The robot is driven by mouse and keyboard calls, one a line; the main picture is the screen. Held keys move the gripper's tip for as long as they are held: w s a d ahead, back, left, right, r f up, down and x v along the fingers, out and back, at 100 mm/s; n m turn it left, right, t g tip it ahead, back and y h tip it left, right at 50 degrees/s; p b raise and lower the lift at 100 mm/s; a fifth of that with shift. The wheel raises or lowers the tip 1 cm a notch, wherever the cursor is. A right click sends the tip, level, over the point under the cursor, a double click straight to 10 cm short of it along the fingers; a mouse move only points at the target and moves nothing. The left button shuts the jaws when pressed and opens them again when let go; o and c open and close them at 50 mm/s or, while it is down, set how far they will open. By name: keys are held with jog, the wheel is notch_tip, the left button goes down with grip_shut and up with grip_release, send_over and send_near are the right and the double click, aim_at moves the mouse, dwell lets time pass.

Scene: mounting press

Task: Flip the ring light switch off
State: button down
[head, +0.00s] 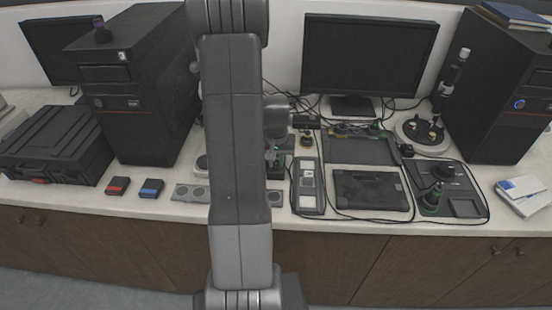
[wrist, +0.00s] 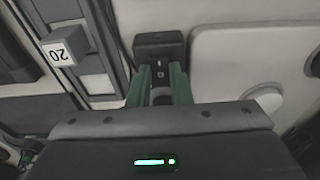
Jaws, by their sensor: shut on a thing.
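A small black box with pale marks (wrist: 160,44), seemingly the ring light switch, shows at the top middle of the wrist view. My gripper (wrist: 163,84) has its two green fingers at the box's near end, one on each side. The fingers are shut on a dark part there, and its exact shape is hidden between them. In the head view my gripper (head: 275,156) is low over the bench, partly hidden behind my arm. I cannot tell from the frames whether the switch is on or off.
In the head view a monitor (head: 370,55), a black tray (head: 370,190) and a long holder (head: 307,187) stand right of my arm. Cables (head: 430,218) cross the bench. Dark cabinets (head: 140,110) flank both sides.

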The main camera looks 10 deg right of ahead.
jog(key=c, duration=1.3)
grip_release()
jog(key=r, duration=0.4)
jog(key=s+r+b, duration=0.1)
jog(key=r, duration=0.8)
jog(key=shift+s+a+r, duration=0.25)
jog(key=shift+s+r, duration=0.15)
jog(key=shift+f, duration=0.1)
jog(key=f, duration=0.4)
jog(key=w+f, duration=0.1)
jog(key=f, duration=0.4)
jog(key=f+p, duration=0.1)
jog(key=f, duration=0.3)
jog(key=shift+w+d+f, duration=0.25)
jog(key=shift+w+f, duration=0.05)
jog(key=shift+w, duration=0.05)
